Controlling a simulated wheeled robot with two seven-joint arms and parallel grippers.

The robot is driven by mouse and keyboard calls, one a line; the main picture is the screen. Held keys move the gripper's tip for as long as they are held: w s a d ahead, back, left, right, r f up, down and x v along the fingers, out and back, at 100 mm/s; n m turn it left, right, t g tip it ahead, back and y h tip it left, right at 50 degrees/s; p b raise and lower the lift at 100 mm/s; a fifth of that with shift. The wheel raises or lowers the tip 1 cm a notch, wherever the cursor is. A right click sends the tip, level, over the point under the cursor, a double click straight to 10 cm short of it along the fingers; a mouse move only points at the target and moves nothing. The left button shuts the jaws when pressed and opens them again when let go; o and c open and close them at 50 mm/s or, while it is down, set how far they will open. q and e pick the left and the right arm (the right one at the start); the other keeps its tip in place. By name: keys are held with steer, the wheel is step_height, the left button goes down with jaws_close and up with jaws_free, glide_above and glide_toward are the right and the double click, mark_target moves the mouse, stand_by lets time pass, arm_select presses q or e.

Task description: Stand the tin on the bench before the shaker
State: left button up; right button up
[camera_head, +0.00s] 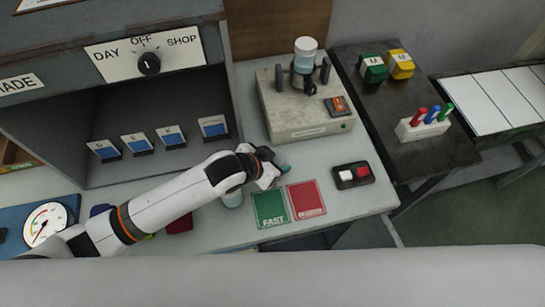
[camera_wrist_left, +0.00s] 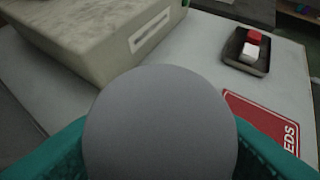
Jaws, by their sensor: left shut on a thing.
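My left gripper (camera_head: 279,165), with teal fingers, is over the bench (camera_head: 345,205) just in front of the shaker. In the left wrist view it is shut on a grey, round-topped thing, which I take to be the tin (camera_wrist_left: 160,120). In the head view the gripper mostly hides this thing, and I cannot tell whether it touches the bench. The shaker (camera_head: 285,118) is a beige box with dark upright clamps and an orange switch; it also shows in the left wrist view (camera_wrist_left: 75,40). A white-capped pale blue jar (camera_head: 305,60) stands in its clamps. My right gripper is not in view.
A green FAST card (camera_head: 270,208) and a red card (camera_head: 307,200) lie by the gripper. A two-button box (camera_head: 353,175) is to their right. A dark side table (camera_head: 430,155) holds blocks and a peg rack.

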arm_select(q)
steer(key=shift+w+a, duration=0.1)
steer(key=shift+w, duration=0.6)
steer(key=shift+w+a, duration=0.15)
steer(key=shift+w, duration=0.4)
step_height(320, 180, down, 3)
steer(key=shift+s+r+p, duration=0.1)
steer(key=shift+s+p, duration=0.05)
steer(key=shift+p, duration=0.25)
steer(key=shift+f, duration=0.35)
steer(key=shift+f, duration=0.1)
steer(key=o, duration=1)
steer(key=v, duration=1.2)
